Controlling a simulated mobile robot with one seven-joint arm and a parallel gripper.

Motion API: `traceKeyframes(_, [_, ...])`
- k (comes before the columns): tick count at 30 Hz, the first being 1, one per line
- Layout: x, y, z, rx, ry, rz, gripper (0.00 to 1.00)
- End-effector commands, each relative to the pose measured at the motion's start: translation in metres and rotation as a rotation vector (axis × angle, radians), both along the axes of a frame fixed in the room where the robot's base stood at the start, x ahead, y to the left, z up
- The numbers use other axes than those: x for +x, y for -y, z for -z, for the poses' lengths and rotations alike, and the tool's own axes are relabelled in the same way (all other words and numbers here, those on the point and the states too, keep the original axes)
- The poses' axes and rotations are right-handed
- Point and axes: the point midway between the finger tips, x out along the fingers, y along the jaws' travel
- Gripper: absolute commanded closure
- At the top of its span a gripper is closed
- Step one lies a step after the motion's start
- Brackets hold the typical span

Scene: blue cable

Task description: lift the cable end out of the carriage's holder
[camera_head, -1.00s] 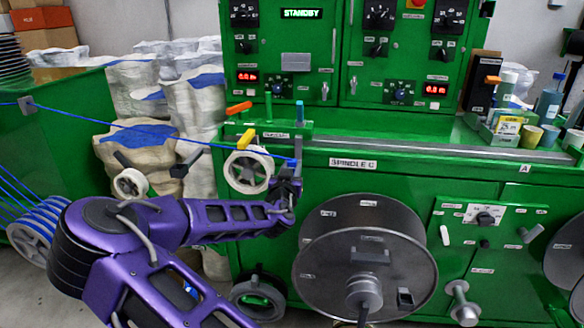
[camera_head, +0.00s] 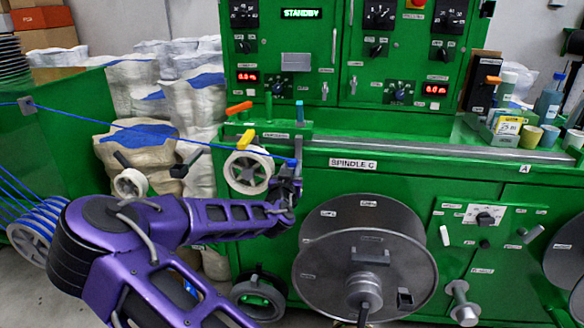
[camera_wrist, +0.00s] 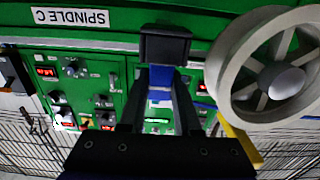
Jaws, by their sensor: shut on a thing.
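The blue cable (camera_head: 190,140) runs from a guide at the far left, past the carriage's white wheel (camera_head: 247,171), to my gripper (camera_head: 294,168). My gripper is small and partly hidden by my wrist in the head view. In the wrist view my gripper (camera_wrist: 160,92) is shut on the blue cable end (camera_wrist: 160,78), which shows between its fingers. A dark block (camera_wrist: 165,45) sits at the fingertips; I cannot tell whether it is the holder. The carriage (camera_head: 280,129) has orange and yellow levers and a blue post. Whether the cable end still touches the holder is unclear.
The green machine's front, with the SPINDLE C label (camera_head: 353,163), is close to my gripper. A large grey reel (camera_head: 325,262) stands below right. The wheel (camera_wrist: 228,70) is close beside my fingers in the wrist view. White sacks (camera_head: 190,105) stand behind at left.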

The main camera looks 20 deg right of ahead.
Motion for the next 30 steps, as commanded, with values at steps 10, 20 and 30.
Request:
traceKeyframes(10, [0.000, 0.000, -0.008, -0.002, 0.007, -0.001, 1.00])
traceKeyframes(20, [0.000, 0.000, -0.012, -0.002, 0.006, 0.000, 1.00])
traceKeyframes(30, [0.000, 0.000, -0.016, -0.002, 0.006, 0.000, 1.00])
